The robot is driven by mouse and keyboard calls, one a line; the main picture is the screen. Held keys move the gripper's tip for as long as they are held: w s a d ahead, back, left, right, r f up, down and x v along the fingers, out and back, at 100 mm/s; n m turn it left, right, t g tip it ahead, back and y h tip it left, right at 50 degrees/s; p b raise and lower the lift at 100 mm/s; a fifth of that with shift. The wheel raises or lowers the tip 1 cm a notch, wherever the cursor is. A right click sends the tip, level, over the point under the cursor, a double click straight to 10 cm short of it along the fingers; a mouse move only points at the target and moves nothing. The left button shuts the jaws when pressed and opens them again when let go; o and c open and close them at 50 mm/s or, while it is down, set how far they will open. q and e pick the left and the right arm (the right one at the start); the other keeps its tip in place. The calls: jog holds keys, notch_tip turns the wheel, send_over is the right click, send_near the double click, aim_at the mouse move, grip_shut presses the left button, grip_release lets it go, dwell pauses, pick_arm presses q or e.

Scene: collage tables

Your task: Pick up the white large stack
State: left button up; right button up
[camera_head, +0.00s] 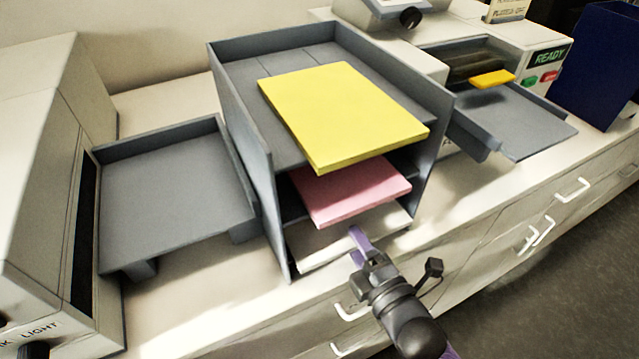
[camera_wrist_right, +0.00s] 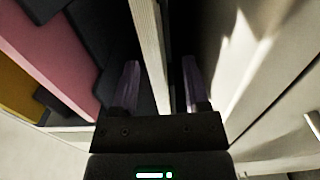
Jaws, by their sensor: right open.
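The white large stack (camera_head: 318,248) lies in the lowest compartment of a grey tiered tray (camera_head: 262,200), its front edge sticking out. My right gripper (camera_head: 357,238) is at that front edge. In the right wrist view my right gripper (camera_wrist_right: 161,82) is open, its purple fingers on either side of the white stack's edge (camera_wrist_right: 148,45). A gap shows between the stack and each finger, so I see no clear grip. The rear of the white stack is hidden by the tray and the stacks above. My left gripper is not in view.
A pink stack (camera_head: 350,190) sits in the middle compartment and a yellow stack (camera_head: 340,112) in the top one, both jutting forward above the white stack. A grey side tray (camera_head: 175,195) stands left. Cabinet drawers with white handles (camera_head: 352,312) lie below the counter.

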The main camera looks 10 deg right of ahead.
aim_at(346, 227)
jog(key=x, duration=0.3)
jog(key=shift+w+a, duration=0.15)
jog(key=shift+w, duration=0.25)
jog(key=shift+r, duration=0.1)
grip_shut()
dwell(0.9)
